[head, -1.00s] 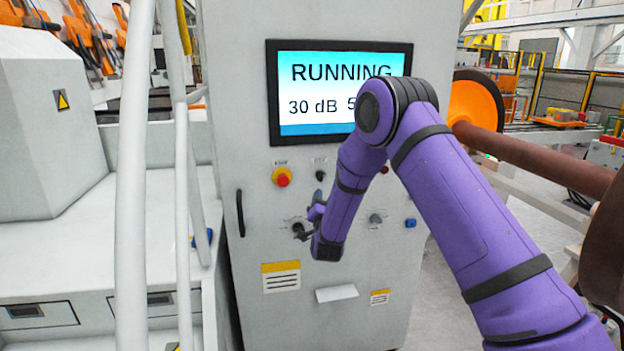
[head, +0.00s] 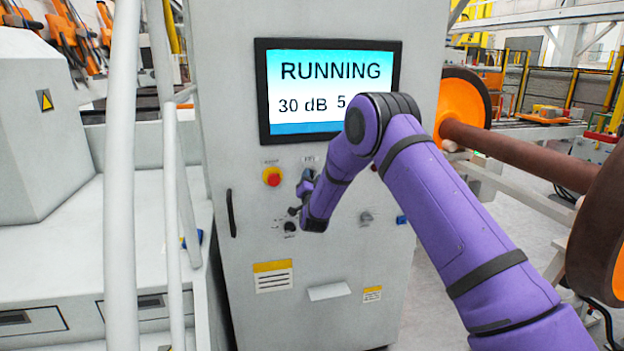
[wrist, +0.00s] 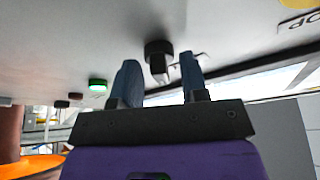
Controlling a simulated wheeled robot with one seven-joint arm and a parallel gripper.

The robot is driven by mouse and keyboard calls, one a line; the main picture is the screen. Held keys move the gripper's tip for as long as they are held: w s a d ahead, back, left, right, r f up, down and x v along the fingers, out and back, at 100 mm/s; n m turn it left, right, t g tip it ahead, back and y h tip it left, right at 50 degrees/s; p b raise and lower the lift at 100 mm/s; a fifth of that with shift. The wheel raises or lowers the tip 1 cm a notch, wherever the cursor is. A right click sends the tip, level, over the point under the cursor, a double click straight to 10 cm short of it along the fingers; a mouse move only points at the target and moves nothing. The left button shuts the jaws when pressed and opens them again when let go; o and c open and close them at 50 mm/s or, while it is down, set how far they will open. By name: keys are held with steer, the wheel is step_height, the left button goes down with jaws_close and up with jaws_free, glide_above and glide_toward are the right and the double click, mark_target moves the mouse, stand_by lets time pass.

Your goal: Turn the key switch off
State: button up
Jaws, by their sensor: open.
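In the wrist view the switch (wrist: 158,50) is a black round collar with a small grey piece sticking out.
The cabinet screen (head: 328,92) reads RUNNING and 30 dB. A green lit button (wrist: 97,85) shows in the wrist view. White railings (head: 125,180) stand left.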

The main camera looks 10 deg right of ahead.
steer(key=shift+w, duration=0.15)
steer(key=shift+c, duration=0.4)
steer(key=c, duration=0.5)
steer(key=shift+c, duration=0.2)
steer(key=shift+n, duration=0.4)
steer(key=n+y, duration=0.2)
steer(key=n, duration=0.2)
steer(key=n+t+y, duration=0.1)
steer(key=n+y, duration=0.1)
steer(key=n, duration=0.1)
steer(key=shift+d+n+y, duration=0.1)
steer(key=shift+n+y, duration=0.2)
steer(key=shift+n, duration=0.1)
steer(key=n+y, duration=0.2)
steer(key=n, duration=0.2)
steer(key=n+y, duration=0.2)
steer(key=n, duration=0.2)
steer(key=shift+d+n+g, duration=0.15)
steer(key=shift+n+g, duration=0.15)
steer(key=shift+g, duration=0.1)
steer(key=shift+n+y, duration=0.3)
